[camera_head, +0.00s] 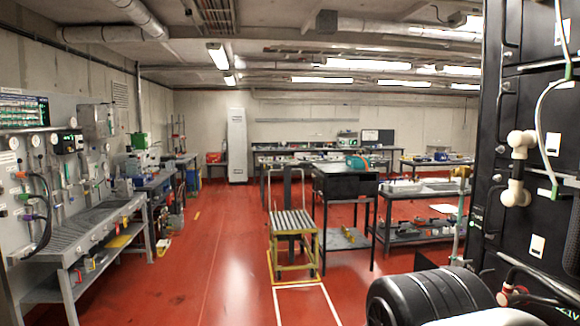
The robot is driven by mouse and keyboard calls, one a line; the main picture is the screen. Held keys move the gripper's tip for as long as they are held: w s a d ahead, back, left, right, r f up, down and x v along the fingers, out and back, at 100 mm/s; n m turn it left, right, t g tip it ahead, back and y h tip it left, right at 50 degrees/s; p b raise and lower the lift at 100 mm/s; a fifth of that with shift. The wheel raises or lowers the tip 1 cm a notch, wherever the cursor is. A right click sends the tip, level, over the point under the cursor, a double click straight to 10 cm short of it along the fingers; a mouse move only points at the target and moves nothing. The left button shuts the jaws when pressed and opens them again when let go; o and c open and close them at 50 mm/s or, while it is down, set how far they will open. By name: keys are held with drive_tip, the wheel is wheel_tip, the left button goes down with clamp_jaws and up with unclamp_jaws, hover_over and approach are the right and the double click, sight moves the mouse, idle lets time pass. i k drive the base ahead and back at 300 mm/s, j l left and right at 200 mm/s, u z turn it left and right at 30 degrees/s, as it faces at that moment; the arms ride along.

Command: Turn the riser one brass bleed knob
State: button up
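A small brass-coloured piece (461,172) sits at the top of a slim upright pipe (460,215) right of centre, beside the black cabinet. It may be the bleed knob, but it is too small to tell its shape or how it is turned. No label for riser one can be read. My gripper cannot be made out in this view.
A tall black cabinet (540,95) with cables and cream fittings (517,195) fills the right edge. A black ribbed cylinder (425,298) is at the lower right. A slatted stand (293,225) and dark cart (346,184) are near the middle. Red floor (205,250) is clear left of them.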

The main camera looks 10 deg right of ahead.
sight(456, 172)
drive_tip(key=i, duration=1.05)
drive_tip(key=i+z, duration=0.1)
drive_tip(key=i, duration=0.95)
drive_tip(key=i+j, duration=0.2)
drive_tip(key=i, duration=0.85)
drive_tip(key=i+z, duration=0.2)
drive_tip(key=z, duration=1.5)
